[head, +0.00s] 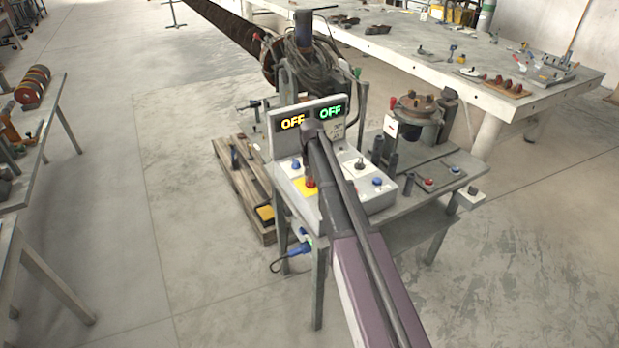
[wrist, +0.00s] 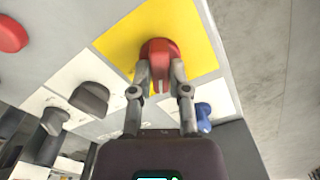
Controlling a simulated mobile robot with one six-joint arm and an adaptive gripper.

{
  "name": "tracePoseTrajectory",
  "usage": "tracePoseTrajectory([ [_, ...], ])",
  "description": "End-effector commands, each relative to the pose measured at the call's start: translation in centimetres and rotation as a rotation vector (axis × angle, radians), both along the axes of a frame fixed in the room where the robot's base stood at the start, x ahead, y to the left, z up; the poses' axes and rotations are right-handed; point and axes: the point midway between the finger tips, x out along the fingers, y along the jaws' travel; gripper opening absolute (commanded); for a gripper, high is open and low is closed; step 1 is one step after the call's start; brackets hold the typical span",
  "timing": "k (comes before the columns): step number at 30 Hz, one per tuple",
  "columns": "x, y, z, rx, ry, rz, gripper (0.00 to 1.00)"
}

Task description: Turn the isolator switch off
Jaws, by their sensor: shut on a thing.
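The isolator switch, a red rotary knob (wrist: 160,50) on a yellow plate (wrist: 120,38), is at the top middle of the wrist view. Two displays on the box's upright panel both read OFF, the left in yellow (head: 292,122) and the right in green (head: 330,112).
Close by in the wrist view are a red button (wrist: 11,35), a black knob (wrist: 90,98) and a blue knob (wrist: 203,114). In the head view a wooden pallet (head: 236,172) lies left of the stand, and a large workbench (head: 540,103) stands behind. Bare floor is open at left.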

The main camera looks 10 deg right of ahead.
Motion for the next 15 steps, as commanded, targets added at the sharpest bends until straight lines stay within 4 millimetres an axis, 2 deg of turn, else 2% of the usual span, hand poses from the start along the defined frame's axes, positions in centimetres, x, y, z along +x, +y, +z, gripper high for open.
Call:
tracePoseTrajectory([
  [15, 0.06, 0.02, 0.01, -0.002, -0.001, 0.415, 0.00],
])
